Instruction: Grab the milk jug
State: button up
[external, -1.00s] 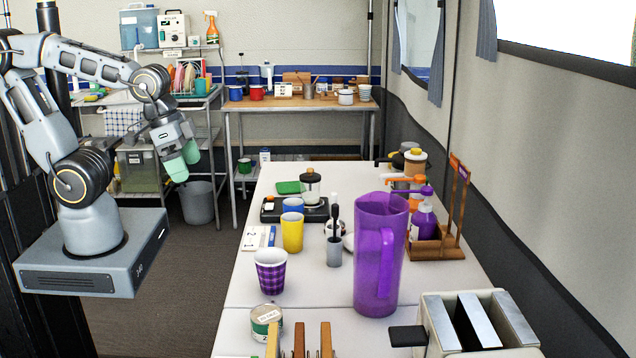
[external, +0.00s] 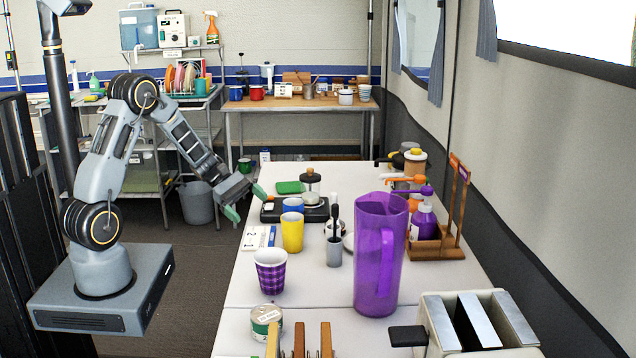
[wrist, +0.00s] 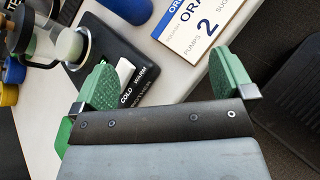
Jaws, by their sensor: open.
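My gripper (external: 246,202) is open and empty at the left edge of the white table, beside a black warming pad (external: 268,215). Its green fingers stand apart in the wrist view (wrist: 165,70), with the pad (wrist: 140,93), marked COLD and WARM, by the left finger. A tall purple pitcher with a handle (external: 378,260) stands farther right. I cannot tell which is the milk jug.
A wooden rack (external: 440,240) stands at right.

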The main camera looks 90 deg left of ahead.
aim_at(311, 174)
jog(key=a+n+t, duration=0.1)
jog(key=a, duration=0.1)
jog(key=w+a+n+t+y, duration=0.1)
jog(key=n, duration=0.1)
jog(key=w+a+r+n+t, duration=0.1)
jog(key=a+t, duration=0.1)
jog(key=shift+a+y, duration=0.35)
jog(key=shift+y, duration=0.05)
jog(key=a+r+n+t, duration=0.1)
jog(key=w+a+r+n+t+y, duration=0.1)
jog(key=r, duration=0.1)
jog(key=w+a+r+n+t, duration=0.1)
jog(key=shift+a+r+n+y, duration=0.2)
jog(key=shift+r+n+y, duration=0.1)
jog(key=shift+r+y, duration=0.1)
jog(key=shift+w+r+n, duration=0.25)
jog(key=shift+w+n, duration=0.05)
jog(key=w+d, duration=0.1)
jog(key=w, duration=0.7)
jog(key=w+d, duration=0.1)
jog(key=w, duration=0.4)
jog(key=shift+d+f, duration=0.2)
jog(key=shift+d, duration=0.1)
jog(key=c, duration=0.9)
jog(key=shift+c, duration=0.3)
jog(key=shift+r, duration=0.15)
